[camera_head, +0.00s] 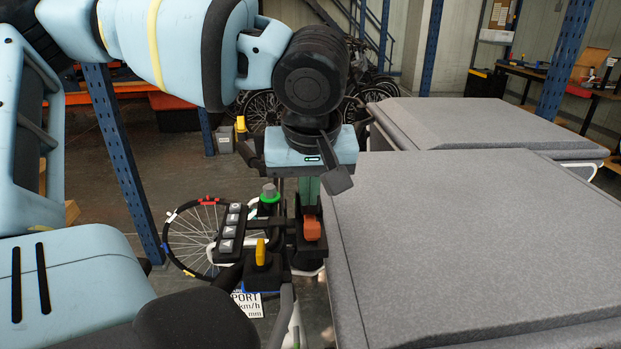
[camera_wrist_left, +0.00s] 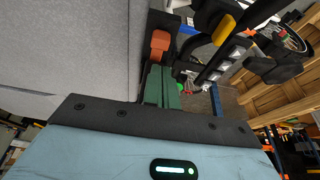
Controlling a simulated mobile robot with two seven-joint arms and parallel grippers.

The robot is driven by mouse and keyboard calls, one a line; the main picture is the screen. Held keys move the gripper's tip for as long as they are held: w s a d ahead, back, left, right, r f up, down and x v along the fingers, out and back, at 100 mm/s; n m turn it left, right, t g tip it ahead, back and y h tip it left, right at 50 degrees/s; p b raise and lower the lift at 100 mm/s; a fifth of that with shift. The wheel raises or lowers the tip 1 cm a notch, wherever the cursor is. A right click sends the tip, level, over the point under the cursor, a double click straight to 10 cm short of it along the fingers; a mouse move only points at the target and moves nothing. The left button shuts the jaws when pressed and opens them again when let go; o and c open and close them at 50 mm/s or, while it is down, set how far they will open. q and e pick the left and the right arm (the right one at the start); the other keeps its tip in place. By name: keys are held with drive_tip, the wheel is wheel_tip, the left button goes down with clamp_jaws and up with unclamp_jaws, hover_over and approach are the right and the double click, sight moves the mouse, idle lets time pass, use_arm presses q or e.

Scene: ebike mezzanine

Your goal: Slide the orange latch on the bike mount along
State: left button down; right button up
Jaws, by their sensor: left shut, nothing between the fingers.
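The orange latch (camera_head: 312,228) sits on the black bike mount (camera_head: 312,251), beside the grey box's near left edge. It also shows in the left wrist view (camera_wrist_left: 159,43), just beyond the fingertips. My left gripper (camera_head: 309,203) points down from above, with its green fingers together and nothing between them. The fingertips (camera_wrist_left: 159,70) are at or very close to the latch; I cannot tell whether they touch it. The lower part of the mount is partly hidden behind the latch and nearby bike parts. My right gripper is in neither view.
A handlebar control with grey buttons (camera_head: 231,227) and a yellow lever (camera_head: 260,251) lie just left of the mount. A large grey box (camera_head: 480,240) fills the right side. A bike wheel (camera_head: 195,238) and a blue post (camera_head: 125,165) stand at left.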

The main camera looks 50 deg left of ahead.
sight(308, 211)
use_arm(q)
drive_tip(key=shift+x, duration=2.7)
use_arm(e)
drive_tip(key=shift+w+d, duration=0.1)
